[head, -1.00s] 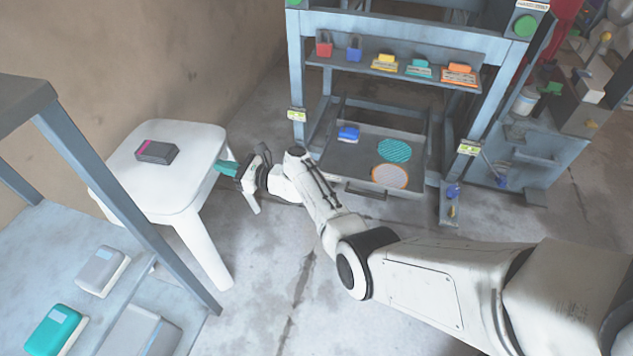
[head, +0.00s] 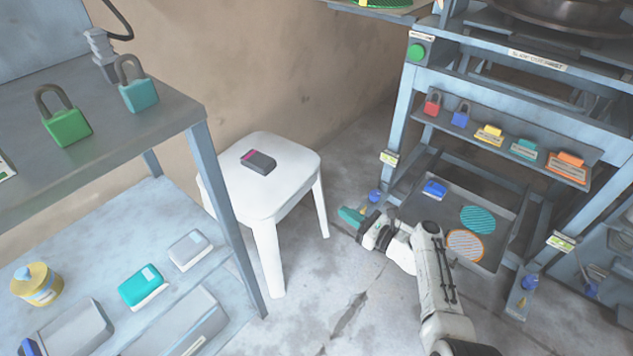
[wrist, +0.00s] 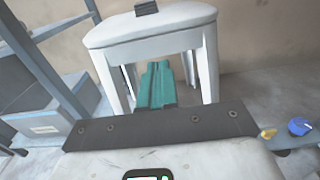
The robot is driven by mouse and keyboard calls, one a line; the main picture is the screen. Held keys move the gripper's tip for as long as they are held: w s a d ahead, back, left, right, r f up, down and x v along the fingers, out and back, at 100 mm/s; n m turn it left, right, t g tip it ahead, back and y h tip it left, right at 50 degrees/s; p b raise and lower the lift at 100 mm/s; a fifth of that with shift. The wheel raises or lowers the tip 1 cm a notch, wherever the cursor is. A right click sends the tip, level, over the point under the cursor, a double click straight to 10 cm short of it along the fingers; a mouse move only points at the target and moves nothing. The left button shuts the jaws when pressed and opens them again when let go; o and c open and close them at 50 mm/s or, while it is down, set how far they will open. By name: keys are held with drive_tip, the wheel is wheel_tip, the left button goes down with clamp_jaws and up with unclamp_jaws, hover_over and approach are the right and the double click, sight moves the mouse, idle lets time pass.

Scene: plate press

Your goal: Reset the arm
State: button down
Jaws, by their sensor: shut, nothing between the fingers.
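My gripper (head: 350,215) has teal fingers that are shut and hold nothing. In the head view it is low over the floor, to the right of the white stool (head: 268,195) and apart from it, at the end of my outstretched white arm. In the wrist view the closed teal fingers (wrist: 156,84) point toward the stool (wrist: 150,28), which stands ahead. A dark grey block with a pink stripe (head: 258,161) lies on the stool top.
A grey-blue shelf (head: 225,190) with padlocks and boxes stands at left. The press frame (head: 405,115) stands at right, with small padlocks and tags on a ledge. Its low tray (head: 490,213) holds a blue item and two round discs near my arm. Bare floor lies between.

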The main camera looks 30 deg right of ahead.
drive_tip(key=s+a+f+n+g+y, duration=0.1)
drive_tip(key=s+a+f+n+g, duration=0.3)
drive_tip(key=s+n, duration=0.45)
drive_tip(key=s+a+f+n+g+y, duration=0.1)
drive_tip(key=s+a+f+n+g, duration=0.2)
drive_tip(key=s+a+n+g, duration=0.5)
drive_tip(key=s+d+r+n+g+h, duration=0.1)
drive_tip(key=s+r+n+g+h, duration=0.15)
drive_tip(key=s+n, duration=0.45)
drive_tip(key=s+r+n+g+h, duration=0.1)
drive_tip(key=s+r+n+h, duration=0.1)
drive_tip(key=s+n+h, duration=0.45)
drive_tip(key=s+d+r+n, duration=0.1)
drive_tip(key=s+r+n, duration=0.1)
drive_tip(key=s+r, duration=0.4)
wheel_tip(320, 180, up, 30)
drive_tip(key=p, duration=3.1)
drive_tip(key=shift+s+d+y, duration=0.15)
drive_tip(key=shift+s+y, duration=0.15)
drive_tip(key=shift+f+g, duration=0.1)
drive_tip(key=shift+g, duration=0.15)
